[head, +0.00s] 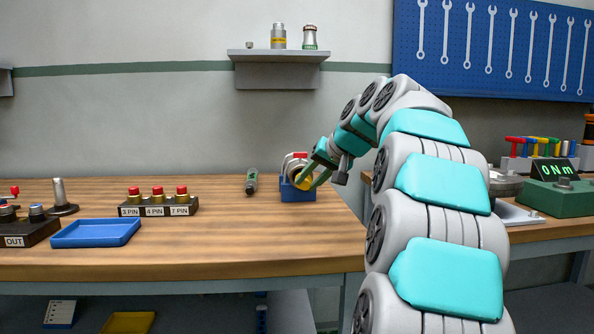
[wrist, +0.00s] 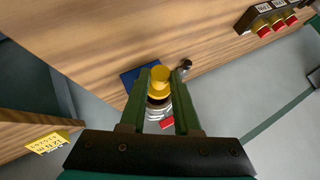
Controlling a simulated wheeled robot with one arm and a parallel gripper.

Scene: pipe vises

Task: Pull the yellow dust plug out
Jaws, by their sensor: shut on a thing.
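The yellow dust plug (wrist: 159,82) shows between the two green fingers of my gripper (wrist: 160,76) in the wrist view. It has a round knob end and a wider collar. Behind it are a dark ring and a silver ringed fitting (wrist: 154,112) with a red piece. In the head view the plug (head: 304,183) is partly hidden by my gripper (head: 311,178), at the fitting on a blue vise block (head: 298,195). My gripper is shut on the plug. I cannot tell whether the plug is still seated in the fitting.
The wooden bench (head: 220,235) is clear in front of the vise. Further left are a rack of red-topped connectors (head: 157,209) and a blue tray (head: 95,233). A shelf (head: 277,55) hangs on the wall.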

